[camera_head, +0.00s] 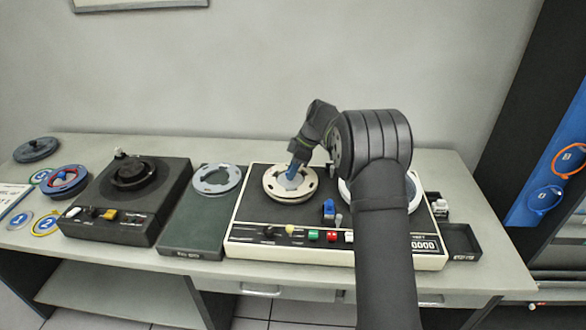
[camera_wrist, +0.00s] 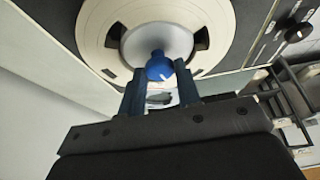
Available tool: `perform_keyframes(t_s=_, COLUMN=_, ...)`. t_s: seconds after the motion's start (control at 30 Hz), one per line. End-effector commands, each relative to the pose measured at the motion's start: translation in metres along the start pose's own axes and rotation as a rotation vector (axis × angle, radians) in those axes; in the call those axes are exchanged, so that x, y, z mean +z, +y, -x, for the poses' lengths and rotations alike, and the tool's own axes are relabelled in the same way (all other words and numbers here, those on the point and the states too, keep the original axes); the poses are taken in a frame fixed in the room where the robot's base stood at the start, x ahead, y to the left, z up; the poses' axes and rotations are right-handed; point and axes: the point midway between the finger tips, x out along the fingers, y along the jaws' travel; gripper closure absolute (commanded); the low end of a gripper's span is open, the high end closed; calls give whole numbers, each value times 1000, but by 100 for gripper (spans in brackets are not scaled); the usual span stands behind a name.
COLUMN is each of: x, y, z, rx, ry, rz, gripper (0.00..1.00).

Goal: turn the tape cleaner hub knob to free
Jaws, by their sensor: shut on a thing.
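The cream-edged tape machine (camera_head: 240,222) stands on the bench in the head view, with a cream reel (camera_head: 273,190) on its left hub. In the wrist view that reel (camera_wrist: 97,38) has a pale round hub (camera_wrist: 150,42) with a blue knob (camera_wrist: 159,67) at its centre. My gripper (camera_head: 293,172) is over this hub, its two dark fingers on either side of the knob and shut on it. A white mark shows on the knob. Any position lettering is not readable.
My arm hides much of the machine's right reel (camera_head: 346,193). A blue block (camera_head: 328,210) and coloured buttons (camera_head: 314,235) sit on the machine's front part. A black deck (camera_head: 125,200) and a green box (camera_head: 195,232) with a grey ring stand to the left.

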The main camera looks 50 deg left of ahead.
Motion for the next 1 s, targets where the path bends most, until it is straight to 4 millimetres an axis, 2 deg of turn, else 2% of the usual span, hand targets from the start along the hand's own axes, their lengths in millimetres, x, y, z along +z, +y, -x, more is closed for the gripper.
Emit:
perform_keyframes(t_s=0.03, x=1, y=0, z=0, rx=0, ry=-1, rz=-1, gripper=92)
perform_keyframes(t_s=0.07, x=1, y=0, z=0, rx=0, ry=-1, rz=-1, gripper=66)
perform_keyframes(t_s=0.17, x=0, y=0, z=0, rx=0, ry=-1, rz=-1, gripper=48)
perform_keyframes(t_s=0.43, x=0, y=0, z=0, rx=0, ry=0, rz=-1, gripper=48)
perform_keyframes(t_s=0.57, x=0, y=0, z=9, rx=2, ry=0, rz=-1, gripper=48)
perform_keyframes(t_s=0.67, x=0, y=1, z=25, rx=4, ry=0, rz=-1, gripper=48)
perform_keyframes(t_s=1.0, x=0, y=1, z=107, rx=5, ry=1, rz=-2, gripper=48)
